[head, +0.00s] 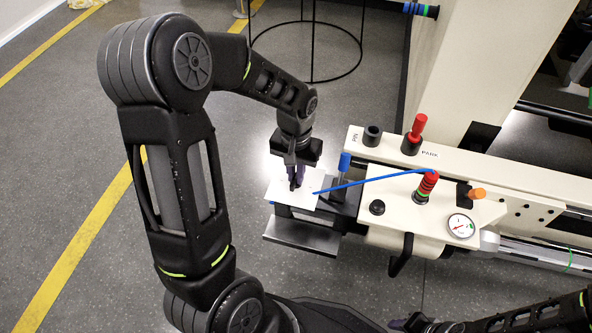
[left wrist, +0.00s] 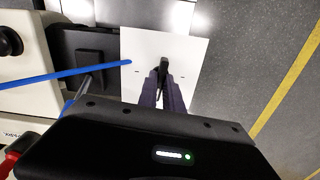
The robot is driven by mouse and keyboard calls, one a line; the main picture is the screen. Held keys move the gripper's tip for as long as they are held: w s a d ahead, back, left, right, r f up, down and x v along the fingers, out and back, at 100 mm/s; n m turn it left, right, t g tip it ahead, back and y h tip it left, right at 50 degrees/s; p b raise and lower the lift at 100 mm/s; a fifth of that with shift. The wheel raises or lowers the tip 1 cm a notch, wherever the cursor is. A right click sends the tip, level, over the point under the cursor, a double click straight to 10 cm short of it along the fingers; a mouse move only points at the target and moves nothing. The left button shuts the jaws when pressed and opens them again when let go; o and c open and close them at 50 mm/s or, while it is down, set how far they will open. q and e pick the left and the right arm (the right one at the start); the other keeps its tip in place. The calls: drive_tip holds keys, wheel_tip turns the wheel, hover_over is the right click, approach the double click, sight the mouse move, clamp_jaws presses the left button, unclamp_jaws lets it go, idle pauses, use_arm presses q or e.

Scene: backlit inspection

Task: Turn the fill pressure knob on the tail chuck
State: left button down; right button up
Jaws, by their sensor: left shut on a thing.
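My left gripper (head: 294,178) points down over a white plate (head: 312,202) at the left end of the cream machine. Its fingers are shut on a small dark knob-like piece (left wrist: 163,71) that stands on the plate; in the head view the fingers mostly hide it. In the left wrist view short dark marks show on the plate on both sides of the piece. A pressure gauge (head: 461,226) and a black round knob (head: 377,207) sit on the cream housing to the right. Part of my right gripper (head: 404,323) shows at the bottom edge, its jaw opening unclear.
A blue rod (head: 372,181) runs from the plate to a red-ringed post (head: 427,187). A blue-capped post (head: 343,165) stands close right of my left gripper. A red-handled lever (head: 416,130) and an orange knob (head: 477,193) stand farther right. Floor left of the plate is clear.

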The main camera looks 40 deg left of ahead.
use_arm(q)
drive_tip(key=shift+n, duration=0.6)
drive_tip(key=c, duration=1.5)
unclamp_jaws()
wheel_tip(320, 180, up, 8)
drive_tip(key=p, duration=0.3)
drive_tip(key=shift+f, duration=0.1)
